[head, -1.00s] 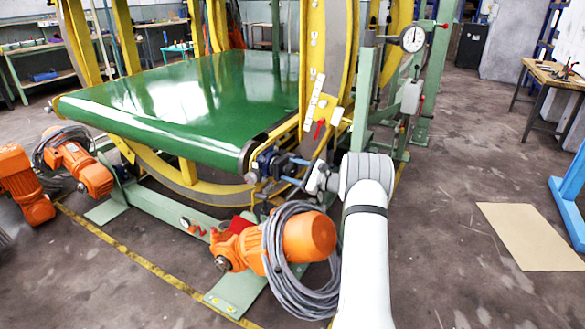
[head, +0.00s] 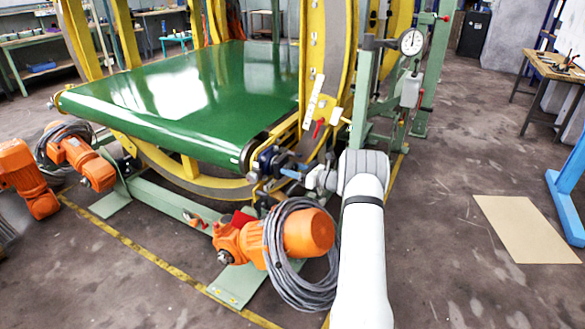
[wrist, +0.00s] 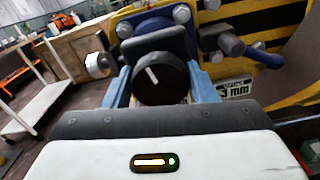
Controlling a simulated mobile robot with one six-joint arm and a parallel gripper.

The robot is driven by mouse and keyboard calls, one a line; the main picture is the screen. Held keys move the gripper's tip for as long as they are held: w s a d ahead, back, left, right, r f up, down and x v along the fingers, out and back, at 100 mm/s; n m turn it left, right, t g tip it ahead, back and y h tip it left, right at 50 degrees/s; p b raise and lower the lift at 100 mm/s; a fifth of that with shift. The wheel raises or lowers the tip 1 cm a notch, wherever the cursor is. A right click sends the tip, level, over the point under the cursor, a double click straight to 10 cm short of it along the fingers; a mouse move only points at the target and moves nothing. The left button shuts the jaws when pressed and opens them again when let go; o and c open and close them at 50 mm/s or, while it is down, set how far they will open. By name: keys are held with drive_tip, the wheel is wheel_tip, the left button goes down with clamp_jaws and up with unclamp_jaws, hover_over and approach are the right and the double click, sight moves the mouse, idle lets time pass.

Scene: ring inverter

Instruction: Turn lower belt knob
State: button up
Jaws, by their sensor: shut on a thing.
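The black round knob (wrist: 160,78) with a white pointer line is in the middle of the wrist view. The line leans a little left of upright. My gripper (wrist: 160,86) has its two blue fingers on either side of the knob and is shut on it. In the head view my gripper (head: 293,173) reaches in from the right to the dark fittings at the front right corner of the green belt (head: 180,95). The knob itself cannot be made out clearly there.
A blue-handled lever (wrist: 262,57) sticks out right of the knob. The floor to the right is open, with a tan sheet (head: 525,228).

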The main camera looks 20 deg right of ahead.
drive_tip(key=shift+a+f+m, duration=0.1)
drive_tip(key=shift+f+m, duration=0.05)
drive_tip(key=shift+m, duration=0.35)
drive_tip(key=o, duration=1)
drive_tip(key=shift+c, duration=0.2)
drive_tip(key=shift+s, duration=0.1)
drive_tip(key=v, duration=0.7)
drive_tip(key=shift+s+d+p, duration=0.25)
drive_tip(key=shift+d+p, duration=0.05)
drive_tip(key=shift+p, duration=0.1)
